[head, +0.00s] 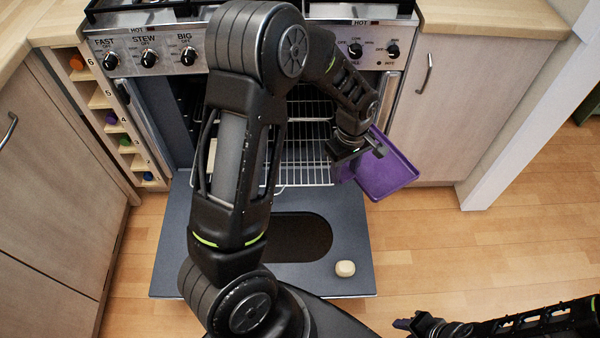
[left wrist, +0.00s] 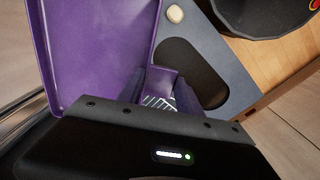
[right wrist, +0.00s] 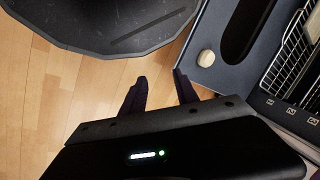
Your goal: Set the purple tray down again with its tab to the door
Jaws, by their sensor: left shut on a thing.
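The purple tray (head: 384,168) is in the air, tilted, at the right side of the open oven, partly past the door's right edge. My left gripper (head: 352,160) is shut on the tray's tab. In the left wrist view the tab (left wrist: 162,78) sits between the fingers and the tray (left wrist: 95,50) extends to the upper left. The oven door (head: 190,240) is folded down flat. My right gripper (right wrist: 160,88) is open and empty above the floor, right of the door; it also shows at the head view's lower right (head: 408,325).
A small cream-coloured lump (head: 345,268) lies on the door's near right corner. Wire racks (head: 308,140) are inside the oven. A spice rack (head: 115,125) stands left of the oven. Cabinets flank both sides; wooden floor (head: 480,260) is clear at right.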

